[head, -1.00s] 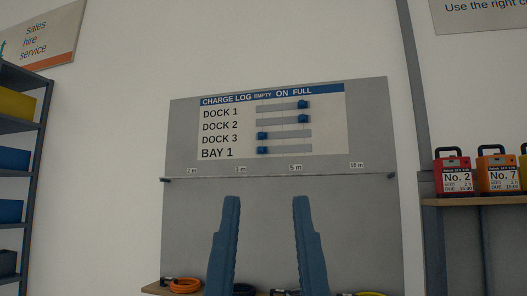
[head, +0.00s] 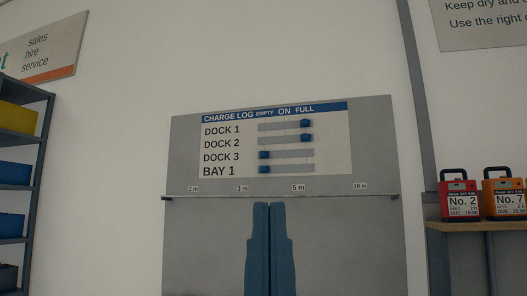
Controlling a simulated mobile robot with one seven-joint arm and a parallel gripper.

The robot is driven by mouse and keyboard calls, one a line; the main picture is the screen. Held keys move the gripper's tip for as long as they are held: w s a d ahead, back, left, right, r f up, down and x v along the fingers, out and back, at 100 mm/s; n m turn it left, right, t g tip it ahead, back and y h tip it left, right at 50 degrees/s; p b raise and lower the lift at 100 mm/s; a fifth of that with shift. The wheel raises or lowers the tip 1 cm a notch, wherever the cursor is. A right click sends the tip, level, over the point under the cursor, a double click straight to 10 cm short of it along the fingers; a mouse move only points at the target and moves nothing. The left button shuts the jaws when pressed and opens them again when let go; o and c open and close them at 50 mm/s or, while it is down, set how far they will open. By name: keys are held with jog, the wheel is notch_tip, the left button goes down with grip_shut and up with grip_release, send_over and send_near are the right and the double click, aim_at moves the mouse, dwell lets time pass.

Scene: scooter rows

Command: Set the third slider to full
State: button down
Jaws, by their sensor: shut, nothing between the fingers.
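The charge log board (head: 219,172) hangs on a grey panel on the wall, with four rows marked DOCK 1, DOCK 2, DOCK 3 and BAY 1. The third slider, DOCK 3, has its blue knob (head: 264,155) at the left, EMPTY end of its grey track (head: 293,154). The DOCK 1 knob (head: 306,123) and DOCK 2 knob (head: 307,138) are at the right, FULL end. The BAY 1 knob (head: 264,170) is at the left end. My gripper (head: 270,206) is shut and empty, its blue fingertips showing below the board, apart from the knobs in the picture.
A thin rail (head: 345,197) crosses the panel below the board, with length labels above it. Red and orange battery packs (head: 459,196) sit on a shelf (head: 480,226) at the right.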

notch_tip(320, 180, up, 28)
jog(key=p, duration=2.6)
jog(key=shift+r, duration=0.2)
